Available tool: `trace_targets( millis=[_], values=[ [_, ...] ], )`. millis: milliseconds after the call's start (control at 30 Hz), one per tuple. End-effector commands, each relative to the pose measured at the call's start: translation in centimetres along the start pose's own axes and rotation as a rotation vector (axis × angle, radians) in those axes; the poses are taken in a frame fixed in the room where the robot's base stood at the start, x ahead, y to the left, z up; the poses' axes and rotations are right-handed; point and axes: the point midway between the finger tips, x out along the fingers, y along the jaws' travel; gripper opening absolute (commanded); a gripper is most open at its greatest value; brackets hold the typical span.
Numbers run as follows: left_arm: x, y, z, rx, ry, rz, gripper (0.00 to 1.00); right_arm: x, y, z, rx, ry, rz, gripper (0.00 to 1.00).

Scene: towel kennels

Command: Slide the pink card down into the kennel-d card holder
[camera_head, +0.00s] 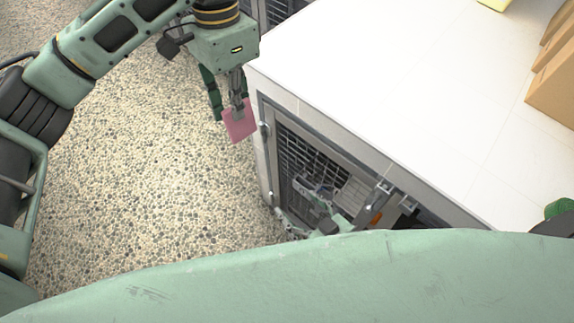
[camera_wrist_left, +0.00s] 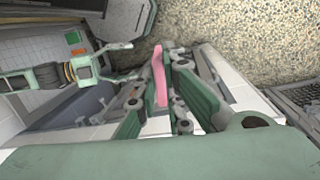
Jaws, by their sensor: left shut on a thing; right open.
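My left gripper (camera_head: 240,104) is shut on the pink card (camera_head: 241,124), which hangs below the fingertips, tilted, beside the near left corner of the kennel block. The card also shows edge-on between the fingers in the left wrist view (camera_wrist_left: 160,76). The barred kennel door (camera_head: 312,160) is to the right of the card. My right gripper is open and empty in front of the kennel in the left wrist view (camera_wrist_left: 130,61); in the head view my own body partly hides that arm. I cannot clearly make out the card holder or any kennel label.
The white top (camera_head: 375,75) of the kennel block is mostly clear. Cardboard boxes (camera_head: 552,85) stand at its right, and a yellow item (camera_head: 493,4) lies at the far edge. A metal latch (camera_head: 388,190) sits by the door. Speckled floor (camera_head: 140,175) is free at left.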

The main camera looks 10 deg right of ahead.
Motion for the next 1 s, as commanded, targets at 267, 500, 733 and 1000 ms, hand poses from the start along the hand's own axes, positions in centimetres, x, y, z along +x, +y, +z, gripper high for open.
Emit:
trace_targets(
  millis=[267,500,733,1000],
  values=[
    [0.0,0.0,0.0,0.0,0.0,0.0,0.0,-5.5,-2.3,-15.0,0.003,0.28,-0.051,0.69],
    [0.0,0.0,0.0,0.0,0.0,0.0,0.0,-9.2,-3.0,-21.9,0.017,0.412,-0.072,0.69],
    [0.0,0.0,0.0,0.0,0.0,0.0,0.0,-9.3,-3.1,-23.7,0.02,0.444,-0.074,0.69],
    [0.0,0.0,0.0,0.0,0.0,0.0,0.0,-5.4,-3.4,-25.6,0.021,0.446,-0.073,0.69]
  ],
)
